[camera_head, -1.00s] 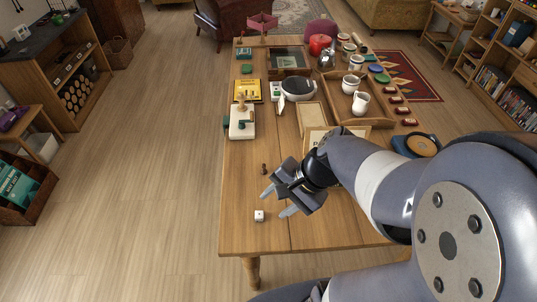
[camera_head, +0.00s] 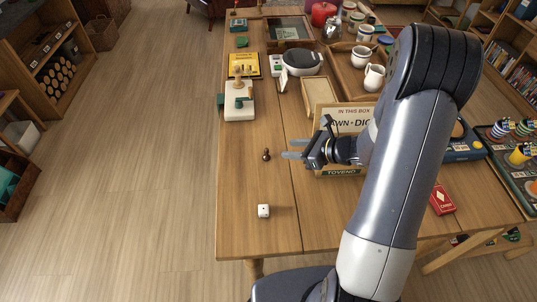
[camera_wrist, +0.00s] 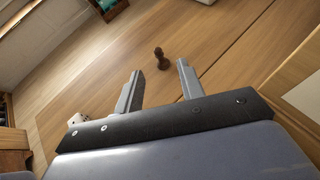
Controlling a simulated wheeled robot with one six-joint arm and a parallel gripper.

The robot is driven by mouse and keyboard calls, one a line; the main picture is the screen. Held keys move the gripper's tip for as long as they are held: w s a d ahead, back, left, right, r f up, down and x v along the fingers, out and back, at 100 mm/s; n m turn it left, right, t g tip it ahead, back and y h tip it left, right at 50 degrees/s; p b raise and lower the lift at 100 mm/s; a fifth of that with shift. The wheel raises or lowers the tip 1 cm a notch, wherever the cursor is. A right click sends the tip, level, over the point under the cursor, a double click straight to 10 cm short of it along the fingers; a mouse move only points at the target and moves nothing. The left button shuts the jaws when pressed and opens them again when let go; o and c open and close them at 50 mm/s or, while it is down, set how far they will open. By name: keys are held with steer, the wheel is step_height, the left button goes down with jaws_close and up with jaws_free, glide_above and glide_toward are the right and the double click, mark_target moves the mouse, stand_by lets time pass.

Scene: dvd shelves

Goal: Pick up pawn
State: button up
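The pawn (camera_head: 266,155) is a small dark brown piece standing upright on the wooden table, left of my gripper in the head view. My gripper (camera_head: 288,149) points left towards it, with its fingers spread apart and nothing between them. In the wrist view the pawn (camera_wrist: 161,59) stands beyond the fingertips of my gripper (camera_wrist: 160,74), roughly centred between them and not touched by either finger.
A white die (camera_head: 264,211) lies near the front of the table (camera_head: 240,190). A box lettered "IN THIS BOX" (camera_head: 345,112) stands right behind my gripper. A red card box (camera_head: 441,198) lies to the right. The table's left front area is mostly clear.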

mark_target(270, 159)
steer(key=x, duration=0.3)
steer(key=shift+a+f, duration=0.1)
steer(key=shift+a, duration=0.1)
steer(key=shift+p+x, duration=0.3)
steer(key=shift+x, duration=2.5)
steer(key=shift+s+f, duration=0.1)
steer(key=shift+s, duration=0.1)
steer(key=shift+c, duration=0.3)
jaws_close()
